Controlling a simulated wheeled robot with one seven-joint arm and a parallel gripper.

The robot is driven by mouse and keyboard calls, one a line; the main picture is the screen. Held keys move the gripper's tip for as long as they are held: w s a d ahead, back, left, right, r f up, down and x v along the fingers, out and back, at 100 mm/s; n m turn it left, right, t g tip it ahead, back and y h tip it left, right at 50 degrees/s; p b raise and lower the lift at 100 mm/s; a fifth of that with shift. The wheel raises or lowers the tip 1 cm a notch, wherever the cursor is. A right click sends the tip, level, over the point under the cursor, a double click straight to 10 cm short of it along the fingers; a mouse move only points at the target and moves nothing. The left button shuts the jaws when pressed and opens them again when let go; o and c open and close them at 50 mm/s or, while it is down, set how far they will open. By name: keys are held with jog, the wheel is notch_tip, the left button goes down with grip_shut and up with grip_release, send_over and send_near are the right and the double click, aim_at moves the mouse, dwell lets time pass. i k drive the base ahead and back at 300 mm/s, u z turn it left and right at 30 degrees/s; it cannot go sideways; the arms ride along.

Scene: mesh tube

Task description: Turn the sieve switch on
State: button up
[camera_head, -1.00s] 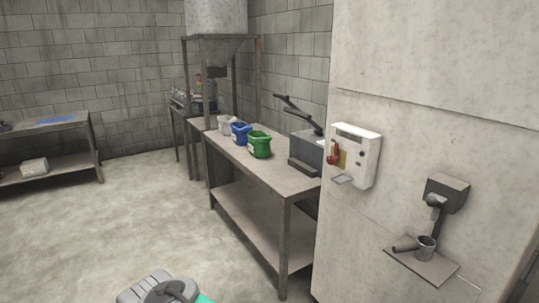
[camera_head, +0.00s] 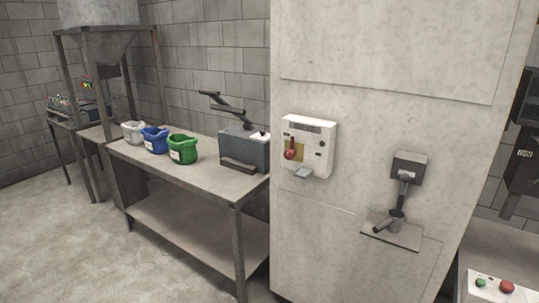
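A white control box (camera_head: 309,146) is mounted on the pale wall panel in the middle of the head view. It has a red rotary switch (camera_head: 290,149) on a yellow plate at its left side and a small grey ledge below. I cannot tell from the picture whether this is the sieve switch. Another white panel (camera_head: 497,286) with a green button (camera_head: 481,283) and a red button (camera_head: 506,287) shows at the bottom right corner. My gripper is not in view.
A dark dispenser (camera_head: 408,169) with a shelf (camera_head: 391,231) juts from the wall panel. Floor is clear at the lower left.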

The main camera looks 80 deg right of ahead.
aim_at(289, 154)
jog(key=z, duration=0.45)
jog(key=i, duration=0.85)
jog(key=z, duration=0.75)
